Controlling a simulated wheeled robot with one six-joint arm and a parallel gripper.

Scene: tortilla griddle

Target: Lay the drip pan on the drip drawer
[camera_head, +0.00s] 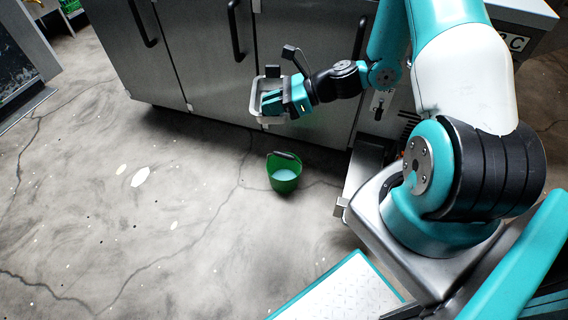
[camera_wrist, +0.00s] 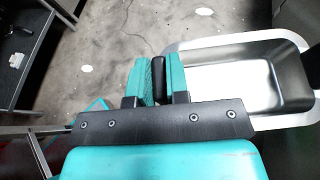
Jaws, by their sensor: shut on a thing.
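The drip pan, a shallow pale metal tray with a raised rim, shows in the head view (camera_head: 258,88) in front of the steel cabinet doors. In the wrist view, the pan (camera_wrist: 235,45) extends to the right of my fingers and its near side is partly hidden by my gripper. My gripper (camera_head: 272,101) is shut on a dark upright piece, which looks like the pan's handle, seen between the teal fingers in the wrist view (camera_wrist: 158,70). The pan appears held above the floor and roughly level. I cannot pick out the drip drawer for certain.
Steel cabinets (camera_head: 205,60) with dark bar handles stand behind the pan. A green bucket (camera_head: 285,182) with pale contents stands on the floor below my gripper. The cracked concrete floor (camera_head: 120,230) to the left is clear.

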